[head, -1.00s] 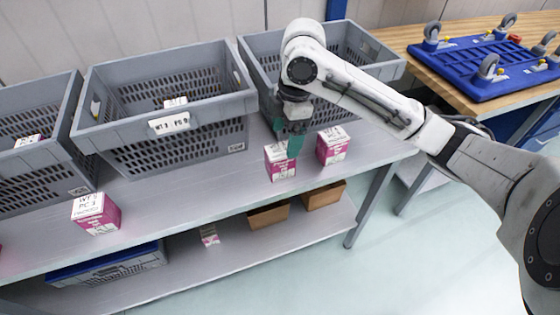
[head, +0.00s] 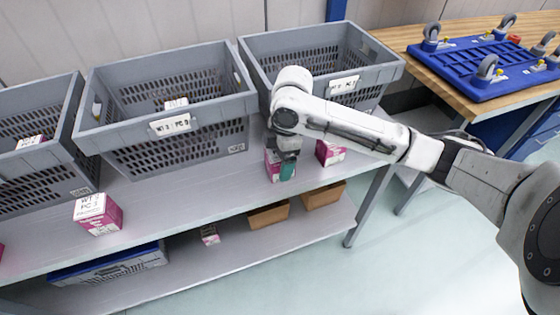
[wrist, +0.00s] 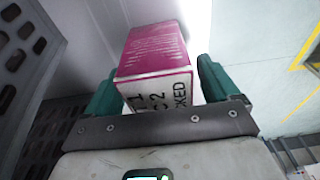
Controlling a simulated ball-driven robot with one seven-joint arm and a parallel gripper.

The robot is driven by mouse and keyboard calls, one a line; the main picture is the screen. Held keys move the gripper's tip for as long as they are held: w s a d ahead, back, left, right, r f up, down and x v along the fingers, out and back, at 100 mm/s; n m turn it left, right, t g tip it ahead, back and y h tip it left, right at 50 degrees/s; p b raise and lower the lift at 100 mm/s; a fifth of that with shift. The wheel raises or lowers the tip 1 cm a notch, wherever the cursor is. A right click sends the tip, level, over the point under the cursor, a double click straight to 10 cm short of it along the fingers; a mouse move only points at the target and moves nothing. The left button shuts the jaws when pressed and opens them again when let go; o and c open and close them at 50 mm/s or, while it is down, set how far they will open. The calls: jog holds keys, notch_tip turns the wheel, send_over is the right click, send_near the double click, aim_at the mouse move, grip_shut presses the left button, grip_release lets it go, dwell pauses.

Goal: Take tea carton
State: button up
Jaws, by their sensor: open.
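A pink and white tea carton (head: 271,166) stands near the shelf's front edge, partly hidden behind my gripper. My gripper (head: 283,172) is lowered over it, with green fingers. In the wrist view the carton (wrist: 155,55) sits between the two open fingers of my gripper (wrist: 157,88), with its lettered white top facing the palm. A gap shows beside the right finger; the left finger is very close to the carton, and I cannot tell if it touches.
Another carton (head: 330,153) stands close on the right. One more carton (head: 98,213) stands at the left. Grey crates (head: 170,145) line the back of the shelf (head: 190,200). Brown boxes (head: 268,216) sit on the lower shelf. A blue wheeled frame (head: 480,68) lies on the right table.

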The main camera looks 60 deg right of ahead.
jog(key=c, duration=1.2)
jog(key=shift+r, duration=0.15)
